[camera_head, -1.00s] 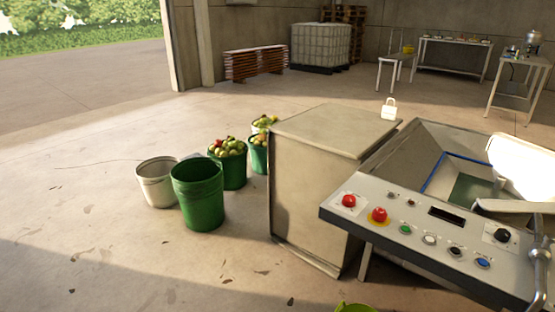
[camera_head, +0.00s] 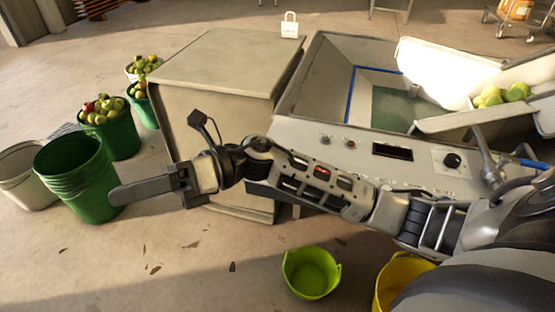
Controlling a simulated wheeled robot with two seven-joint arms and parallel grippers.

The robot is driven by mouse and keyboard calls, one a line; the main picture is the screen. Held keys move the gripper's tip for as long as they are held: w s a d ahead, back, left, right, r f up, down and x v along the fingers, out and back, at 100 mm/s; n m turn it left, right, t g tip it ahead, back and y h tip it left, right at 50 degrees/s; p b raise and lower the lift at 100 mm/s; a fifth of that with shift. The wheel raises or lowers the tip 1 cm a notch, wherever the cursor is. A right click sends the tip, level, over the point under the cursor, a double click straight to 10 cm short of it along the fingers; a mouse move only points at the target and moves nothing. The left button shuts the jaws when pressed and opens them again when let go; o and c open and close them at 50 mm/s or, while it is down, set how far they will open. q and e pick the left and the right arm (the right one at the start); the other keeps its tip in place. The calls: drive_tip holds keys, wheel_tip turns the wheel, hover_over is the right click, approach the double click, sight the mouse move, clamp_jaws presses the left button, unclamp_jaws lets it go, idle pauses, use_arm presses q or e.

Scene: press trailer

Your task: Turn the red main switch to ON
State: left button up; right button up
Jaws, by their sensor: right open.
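My right gripper (camera_head: 122,192) is open and empty, reaching left past the panel, in front of the beige cabinet and near the green bucket. A black knob (camera_head: 452,160) shows at the panel's right. My left gripper is not in view.
Green buckets (camera_head: 75,175), some with fruit, stand at left. A lime tub (camera_head: 311,272) and yellow bucket (camera_head: 397,277) sit on the floor below the arm.

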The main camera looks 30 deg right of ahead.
drive_tip(key=w+d+f+n+g+h+b, duration=0.1)
drive_tip(key=w+d+f+n+h, duration=0.15)
drive_tip(key=d+n+h, duration=0.35)
drive_tip(key=w+d+f+n+g+h+b, duration=0.1)
drive_tip(key=w+d+f+n+h, duration=0.15)
drive_tip(key=d+n+h, duration=0.35)
drive_tip(key=w+d+r+t+h, duration=0.1)
drive_tip(key=w+d+r+h, duration=0.2)
drive_tip(key=d, duration=0.6)
drive_tip(key=d+r+h, duration=0.3)
drive_tip(key=d+h, duration=0.2)
drive_tip(key=d, duration=0.3)
wheel_tip(320, 180, down, 16)
drive_tip(key=shift+d+r+b, duration=0.1)
drive_tip(key=shift+r+b, duration=0.15)
drive_tip(key=shift+b, duration=0.45)
drive_tip(key=c, duration=1)
